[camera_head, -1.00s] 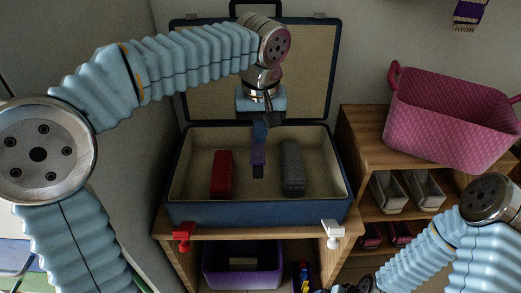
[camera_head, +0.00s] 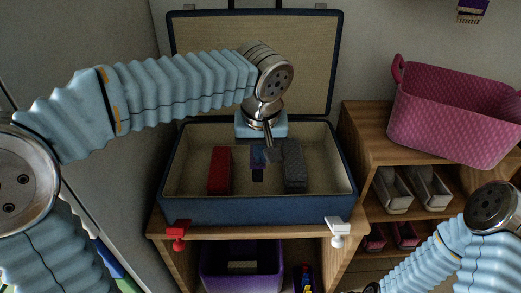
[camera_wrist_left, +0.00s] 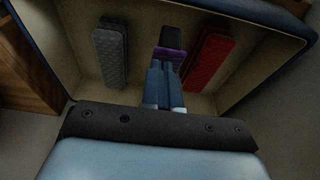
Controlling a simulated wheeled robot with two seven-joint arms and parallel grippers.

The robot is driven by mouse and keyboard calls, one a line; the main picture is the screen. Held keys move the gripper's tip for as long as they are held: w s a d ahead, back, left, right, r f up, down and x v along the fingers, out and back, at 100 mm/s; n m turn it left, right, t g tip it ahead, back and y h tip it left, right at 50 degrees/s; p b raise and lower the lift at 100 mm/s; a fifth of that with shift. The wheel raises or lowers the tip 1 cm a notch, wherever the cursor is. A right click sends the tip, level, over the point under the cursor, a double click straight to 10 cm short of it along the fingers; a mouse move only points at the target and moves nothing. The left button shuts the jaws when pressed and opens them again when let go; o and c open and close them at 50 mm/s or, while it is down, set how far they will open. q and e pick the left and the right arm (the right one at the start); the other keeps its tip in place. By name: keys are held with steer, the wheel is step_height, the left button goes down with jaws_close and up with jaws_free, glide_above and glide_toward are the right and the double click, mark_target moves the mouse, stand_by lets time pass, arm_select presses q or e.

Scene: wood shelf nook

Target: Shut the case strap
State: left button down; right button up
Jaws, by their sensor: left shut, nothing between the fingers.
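The blue case (camera_head: 260,208) stands open on a wooden shelf, with its beige-lined lid (camera_head: 255,60) tilted back against the wall. Between a red block and a grey block in the case lies a dark strap with a purple part (camera_head: 257,160); it also shows in the left wrist view (camera_wrist_left: 171,40). My left gripper (camera_head: 270,148) is shut and empty, pointing down into the case just above and beside the strap. In the left wrist view its fingertips (camera_wrist_left: 163,66) overlap the strap's near part, so I cannot tell whether they touch. My right gripper is out of view.
The red block (camera_head: 219,170) and the grey block (camera_head: 294,166) flank the strap closely. A red clamp (camera_head: 177,232) and a white clamp (camera_head: 338,230) sit on the shelf's front edge. A pink basket (camera_head: 450,110) stands at right; a purple bin (camera_head: 240,270) is below.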

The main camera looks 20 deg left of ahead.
mark_target(261, 179)
arm_select(q)
steer(key=shift+t, duration=0.9)
steer(key=f+b, duration=0.2)
steer(key=s+f+b, duration=0.1)
steer(key=f+b, duration=0.3)
steer(key=shift+s+d+f, duration=0.25)
steer(key=shift+s, duration=0.05)
steer(key=shift+s+f+b, duration=0.15)
steer(key=shift+f+b, duration=0.1)
steer(key=shift+b, duration=0.05)
